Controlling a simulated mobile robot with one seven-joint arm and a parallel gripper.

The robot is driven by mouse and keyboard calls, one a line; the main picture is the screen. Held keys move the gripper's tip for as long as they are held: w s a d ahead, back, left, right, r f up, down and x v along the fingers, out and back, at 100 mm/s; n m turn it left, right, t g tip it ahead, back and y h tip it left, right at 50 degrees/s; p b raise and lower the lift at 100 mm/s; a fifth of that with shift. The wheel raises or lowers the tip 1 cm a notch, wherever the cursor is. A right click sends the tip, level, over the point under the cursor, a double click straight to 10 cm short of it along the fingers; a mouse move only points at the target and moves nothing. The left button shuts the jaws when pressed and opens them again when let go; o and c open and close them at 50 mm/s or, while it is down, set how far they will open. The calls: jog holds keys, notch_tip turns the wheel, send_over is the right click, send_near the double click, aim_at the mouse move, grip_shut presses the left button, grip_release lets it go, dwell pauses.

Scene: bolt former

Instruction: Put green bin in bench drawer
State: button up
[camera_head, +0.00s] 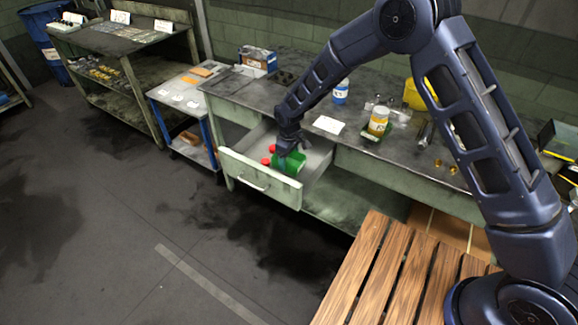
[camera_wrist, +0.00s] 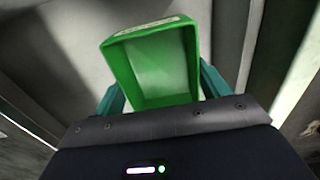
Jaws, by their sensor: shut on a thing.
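The green bin (camera_wrist: 155,65) is between the two teal fingers of my gripper (camera_wrist: 160,92) in the wrist view, with its open side facing the camera. In the head view the green bin (camera_head: 290,162) is inside the open bench drawer (camera_head: 262,180), toward its right part, under my gripper (camera_head: 286,150). My gripper is shut on the bin. The bin looks tilted in the wrist view. I cannot tell whether it touches the drawer floor. Red items (camera_head: 267,161) show beside the bin at the drawer's left.
The workbench (camera_head: 235,92) holds a blue-labelled bottle (camera_head: 341,91), a yellow-labelled jar (camera_head: 379,120), a white card (camera_head: 328,125) and a yellow bin (camera_head: 414,95). A blue cart (camera_head: 185,110) stands left of the bench. A wooden slatted surface (camera_head: 385,275) lies in front. The floor at left is clear.

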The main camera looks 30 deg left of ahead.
jog(key=shift+f, duration=2.1)
jog(key=shift+f, duration=0.1)
jog(key=o, duration=1.3)
notch_tip(320, 180, up, 12)
jog(key=shift+r, duration=0.1)
